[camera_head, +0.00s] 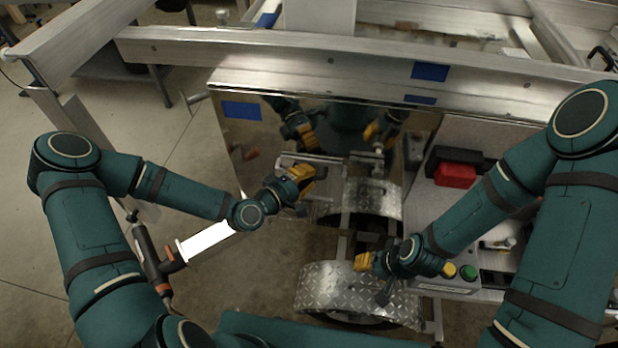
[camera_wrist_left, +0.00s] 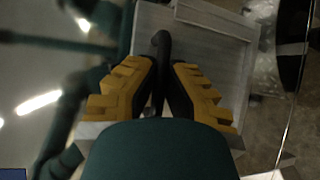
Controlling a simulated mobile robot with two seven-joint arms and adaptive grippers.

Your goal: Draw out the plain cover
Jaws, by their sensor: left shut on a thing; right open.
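My left gripper (camera_head: 303,182) is in front of the mirror-like metal panel, its yellow fingers near a pale metal edge (camera_head: 322,160). In the left wrist view the gripper (camera_wrist_left: 161,68) is shut on a dark curved handle (camera_wrist_left: 161,42). The handle stands against a plain grey metal plate (camera_wrist_left: 215,58), which looks like the plain cover. The gripper hides the handle in the head view. My right gripper (camera_head: 372,270) is open and empty above the lower tread-plate fender, to the right.
The polished panel (camera_head: 240,135) with blue tape reflects my arms. A white-lit tool (camera_head: 205,240) is at left. Trailer rails (camera_head: 330,58) cross above.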

